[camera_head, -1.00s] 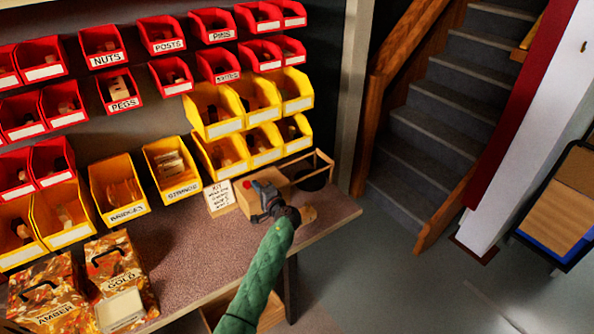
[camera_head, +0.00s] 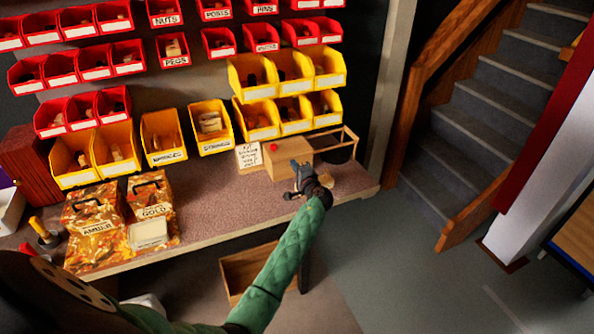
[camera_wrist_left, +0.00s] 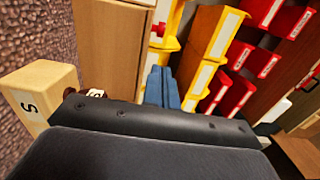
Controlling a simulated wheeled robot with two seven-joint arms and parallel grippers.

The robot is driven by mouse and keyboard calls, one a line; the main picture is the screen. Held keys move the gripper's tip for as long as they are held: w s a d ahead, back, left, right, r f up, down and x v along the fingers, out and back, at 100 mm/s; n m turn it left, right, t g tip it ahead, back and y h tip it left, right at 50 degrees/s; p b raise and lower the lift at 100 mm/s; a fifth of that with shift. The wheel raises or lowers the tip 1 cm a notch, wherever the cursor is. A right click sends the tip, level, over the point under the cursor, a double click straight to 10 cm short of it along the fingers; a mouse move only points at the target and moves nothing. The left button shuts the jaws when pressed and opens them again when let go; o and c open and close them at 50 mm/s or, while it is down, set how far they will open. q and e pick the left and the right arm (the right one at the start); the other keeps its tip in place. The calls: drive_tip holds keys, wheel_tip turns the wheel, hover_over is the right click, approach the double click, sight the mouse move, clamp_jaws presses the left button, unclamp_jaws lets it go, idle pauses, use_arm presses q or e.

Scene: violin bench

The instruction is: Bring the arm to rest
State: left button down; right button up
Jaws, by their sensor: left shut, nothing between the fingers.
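My left gripper (camera_head: 300,176) is at the end of my green-sleeved arm, over the right part of the bench, in front of a wooden box with a red button (camera_head: 288,158). Its blue fingers are together with nothing between them; they also show in the left wrist view (camera_wrist_left: 162,88). A small pale wooden block (camera_head: 327,176) is close beside the gripper in the head view. In the left wrist view a pale block marked S (camera_wrist_left: 42,92) stands at the left. My right gripper is not in view.
The bench top (camera_head: 215,205) is clear in the middle. Amber (camera_head: 95,222) and Gold (camera_head: 150,200) boxes stand at its left. Yellow bins (camera_head: 210,130) and red bins line the back. A white card (camera_head: 249,156) stands beside the button box. An open wooden crate (camera_head: 245,272) sits below.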

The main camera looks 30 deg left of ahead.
use_arm(q)
drive_tip(key=s+d+f+n+g+h, duration=0.1)
drive_tip(key=s+d+f+n+h, duration=0.2)
drive_tip(key=s, duration=0.5)
drive_tip(key=s+d+f+g+h, duration=0.15)
drive_tip(key=s+f, duration=0.25)
drive_tip(key=s, duration=0.5)
drive_tip(key=s+d+f+n+g+h, duration=0.15)
drive_tip(key=s+d+f, duration=0.25)
drive_tip(key=s, duration=0.4)
drive_tip(key=s+d+r+g+h, duration=0.2)
drive_tip(key=s+d+h, duration=0.35)
drive_tip(key=s, duration=0.75)
drive_tip(key=s+d+r+g+h, duration=0.1)
drive_tip(key=s+d+r+h, duration=0.15)
drive_tip(key=s+d, duration=0.85)
wheel_tip(320, 180, down, 26)
drive_tip(key=g+h, duration=0.1)
drive_tip(key=s+f, duration=0.4)
drive_tip(key=f, duration=0.7)
drive_tip(key=s+f, duration=0.4)
drive_tip(key=f, duration=0.8)
drive_tip(key=shift+s+g, duration=0.25)
drive_tip(key=shift+g, duration=0.15)
drive_tip(key=shift+d+f+n, duration=0.1)
drive_tip(key=shift+n, duration=0.15)
